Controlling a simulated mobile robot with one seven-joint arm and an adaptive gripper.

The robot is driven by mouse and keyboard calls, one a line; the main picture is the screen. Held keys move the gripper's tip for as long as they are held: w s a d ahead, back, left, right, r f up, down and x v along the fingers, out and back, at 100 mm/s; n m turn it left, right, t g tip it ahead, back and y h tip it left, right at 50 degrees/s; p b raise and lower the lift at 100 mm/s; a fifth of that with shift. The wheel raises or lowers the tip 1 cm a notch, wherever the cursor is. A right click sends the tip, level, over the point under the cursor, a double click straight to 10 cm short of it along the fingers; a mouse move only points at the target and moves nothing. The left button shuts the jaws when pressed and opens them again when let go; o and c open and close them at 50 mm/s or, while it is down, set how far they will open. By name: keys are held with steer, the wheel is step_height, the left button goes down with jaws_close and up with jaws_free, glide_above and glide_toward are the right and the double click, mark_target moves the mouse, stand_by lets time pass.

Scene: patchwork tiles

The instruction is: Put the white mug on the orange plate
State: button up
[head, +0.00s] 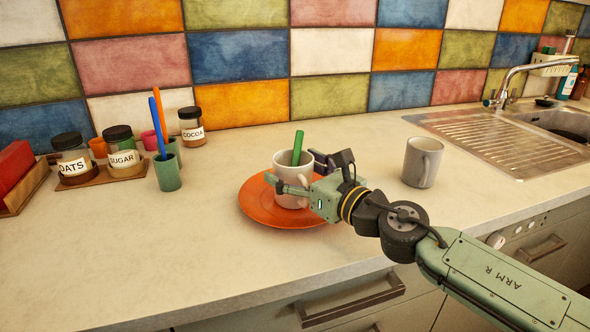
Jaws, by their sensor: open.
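The white mug (288,172) is upright over the middle of the orange plate (258,207) and appears to stand on it. A green stick-like thing (298,147) stands up out of the mug. My gripper (296,170) is open at the mug, reaching in from the right. One finger is at the mug's near left side and the dark parts of the other are at its far right. The gripper body hides part of the mug's right side and part of the plate. I cannot tell whether the fingers touch the mug.
A grey mug (422,162) stands to the right, before the sink (556,126). At left are a green cup (167,172) with tall sticks, jars on a wooden board (98,178), and a cocoa jar (191,127). The counter's front left is clear.

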steer(key=shift+r, duration=0.2)
steer(key=b+v, duration=0.3)
steer(key=v, duration=0.8)
steer(key=shift+f, duration=0.15)
steer(key=shift+s+d, duration=0.3)
steer(key=shift+s, duration=0.1)
